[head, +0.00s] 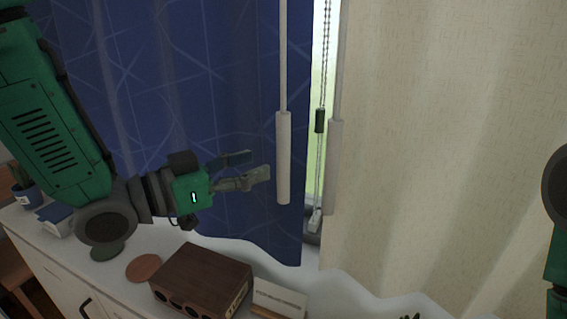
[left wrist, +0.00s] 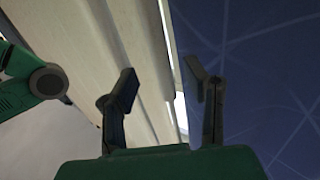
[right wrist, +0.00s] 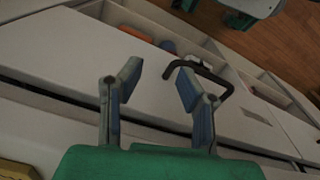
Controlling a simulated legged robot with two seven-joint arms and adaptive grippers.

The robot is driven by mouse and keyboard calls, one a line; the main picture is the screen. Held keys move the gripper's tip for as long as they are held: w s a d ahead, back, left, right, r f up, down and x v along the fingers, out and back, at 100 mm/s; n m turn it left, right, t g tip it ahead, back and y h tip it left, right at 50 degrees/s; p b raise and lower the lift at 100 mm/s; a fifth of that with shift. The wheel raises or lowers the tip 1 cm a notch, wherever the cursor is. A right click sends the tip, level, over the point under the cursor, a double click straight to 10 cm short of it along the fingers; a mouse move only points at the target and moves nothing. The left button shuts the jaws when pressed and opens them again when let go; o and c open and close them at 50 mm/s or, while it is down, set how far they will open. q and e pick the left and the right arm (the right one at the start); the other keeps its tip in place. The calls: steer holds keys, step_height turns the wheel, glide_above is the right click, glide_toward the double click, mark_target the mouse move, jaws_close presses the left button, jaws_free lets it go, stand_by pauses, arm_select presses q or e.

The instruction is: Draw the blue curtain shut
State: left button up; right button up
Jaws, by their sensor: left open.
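The blue curtain (head: 200,70) hangs on the left in the head view, with thin pale lines on it. A narrow strip of bright window (head: 316,90) shows between it and the cream curtain (head: 440,130). A white pull rod with a thicker handle (head: 283,155) hangs at the blue curtain's right edge. My left gripper (head: 260,164) is open just left of this handle, apart from it. In the left wrist view the open fingers (left wrist: 163,82) face the blue curtain (left wrist: 260,70) and pale fabric. My right gripper (right wrist: 158,78) is open and empty above white furniture.
A second white handle (head: 334,165) hangs by the cream curtain, with a bead chain and dark green toggle (head: 320,121) between. Below, the white cabinet top holds a brown wooden box (head: 203,278), a round coaster (head: 144,267) and a potted plant (head: 26,190).

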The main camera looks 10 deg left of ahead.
mark_target(284, 156)
arm_select(q)
steer(key=x, duration=0.6)
steer(key=shift+w+d, duration=0.25)
steer(key=shift+d, duration=0.05)
jaws_close()
steer(key=shift+s+d+f, duration=0.1)
steer(key=shift+s+d, duration=0.1)
steer(key=shift+d, duration=0.65)
steer(key=shift+s+d, duration=0.2)
steer(key=shift+d, duration=0.7)
